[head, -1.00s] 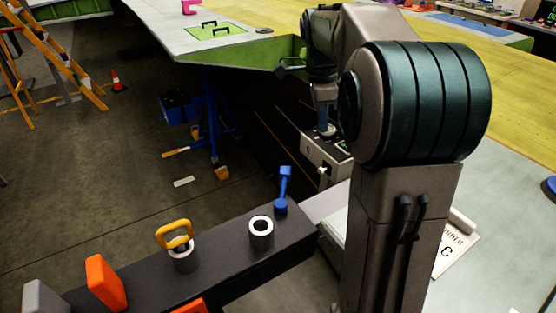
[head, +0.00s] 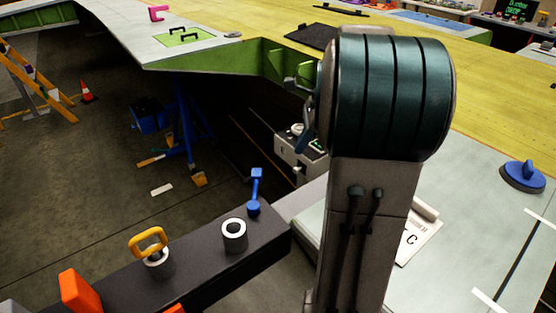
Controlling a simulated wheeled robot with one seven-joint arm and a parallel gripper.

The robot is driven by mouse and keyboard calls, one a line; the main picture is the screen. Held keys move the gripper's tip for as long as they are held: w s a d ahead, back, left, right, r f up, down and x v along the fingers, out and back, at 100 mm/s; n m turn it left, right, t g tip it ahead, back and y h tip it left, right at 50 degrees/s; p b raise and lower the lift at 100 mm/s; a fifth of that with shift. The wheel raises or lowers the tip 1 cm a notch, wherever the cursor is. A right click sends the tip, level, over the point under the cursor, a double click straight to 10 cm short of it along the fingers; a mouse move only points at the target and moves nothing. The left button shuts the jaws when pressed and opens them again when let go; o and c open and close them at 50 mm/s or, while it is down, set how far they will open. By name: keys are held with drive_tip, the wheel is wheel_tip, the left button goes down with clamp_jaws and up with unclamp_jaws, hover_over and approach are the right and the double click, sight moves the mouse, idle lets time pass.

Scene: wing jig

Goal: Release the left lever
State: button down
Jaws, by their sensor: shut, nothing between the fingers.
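I cannot make out which part is the left lever. A pale box (head: 290,153) with small fittings on top and a green light stands below the wing edge, partly hidden by my arm. A blue upright handle (head: 256,188) stands at the far end of a dark beam (head: 200,262) in the lower left. My gripper is hidden behind the large round joint of my own arm. Small grey parts of my arm show left of that joint, near the green wing edge and just above the box.
The beam also carries a white ring (head: 234,236), a yellow loop handle (head: 149,242) and orange blocks (head: 80,291). The wing (head: 455,105) spans the back and right, with a blue suction cup (head: 522,176) on a pale panel.

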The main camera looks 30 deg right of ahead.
sight(256, 189)
drive_tip(key=w+a+f+p, duration=0.1)
drive_tip(key=w+a+f, duration=0.2)
drive_tip(key=a+f, duration=0.3)
drive_tip(key=x, duration=0.3)
drive_tip(key=shift+d, duration=0.15)
